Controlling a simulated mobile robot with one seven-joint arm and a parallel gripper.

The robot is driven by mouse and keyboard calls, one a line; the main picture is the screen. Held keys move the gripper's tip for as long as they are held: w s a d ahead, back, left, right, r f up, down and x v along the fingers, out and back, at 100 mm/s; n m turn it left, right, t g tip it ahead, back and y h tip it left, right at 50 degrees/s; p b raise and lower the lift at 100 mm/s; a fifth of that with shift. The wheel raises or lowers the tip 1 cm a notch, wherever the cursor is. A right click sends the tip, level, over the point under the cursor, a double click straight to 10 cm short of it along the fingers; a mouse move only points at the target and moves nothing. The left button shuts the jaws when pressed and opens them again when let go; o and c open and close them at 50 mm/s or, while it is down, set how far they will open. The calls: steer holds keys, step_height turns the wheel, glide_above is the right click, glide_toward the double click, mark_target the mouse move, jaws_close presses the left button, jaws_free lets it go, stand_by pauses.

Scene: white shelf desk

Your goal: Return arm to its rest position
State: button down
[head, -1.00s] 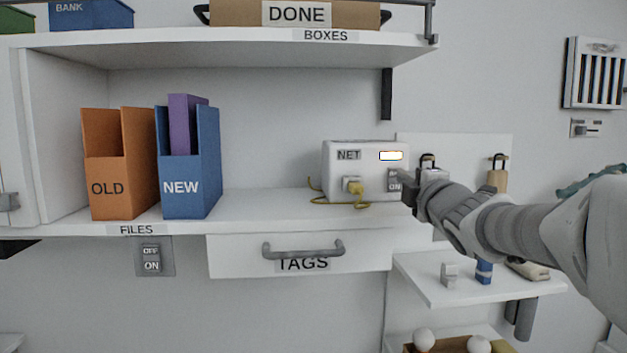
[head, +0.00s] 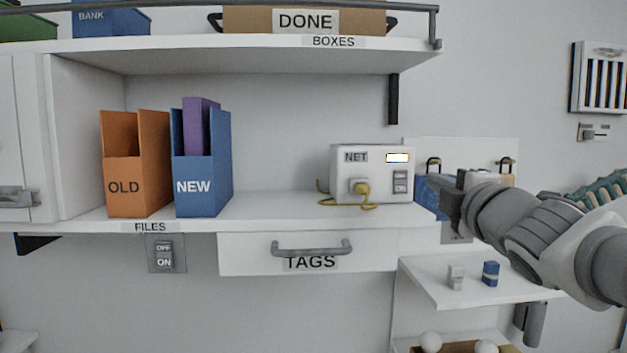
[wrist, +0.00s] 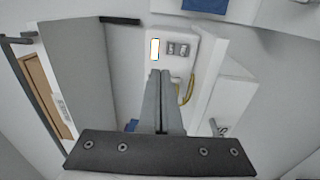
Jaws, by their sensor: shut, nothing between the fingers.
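My gripper (head: 447,196) is at the right of the head view, in front of and to the right of the white NET box (head: 345,180), apart from it. In the wrist view my gripper's fingers (wrist: 162,75) are together with nothing between them. My arm reaches in from the right edge. The NET box has a lit white display, a switch and a yellow cable (head: 364,195) plugged into its front; the box also shows in the wrist view (wrist: 178,34).
An orange OLD file (head: 124,190) and a blue NEW file (head: 203,190) stand on the desk shelf (head: 280,208). Below is the closed TAGS drawer (head: 240,254). A lower shelf (head: 430,276) holds small blocks. The upper shelf (head: 240,55) carries the DONE box (head: 352,20).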

steer(key=shift+s, duration=0.3)
steer(key=s+a+f+m+g, duration=0.3)
steer(key=s+f+m, duration=0.3)
steer(key=f, duration=0.3)
steer(key=s+a+f+m+g, duration=0.3)
steer(key=s+f+m+g, duration=0.2)
steer(key=s+f, duration=0.3)
steer(key=s+a+f+m+g, duration=0.4)
steer(key=s+f+m, duration=0.3)
steer(key=f, duration=0.3)
steer(key=shift+f+g, duration=0.15)
steer(key=shift+g, duration=0.45)
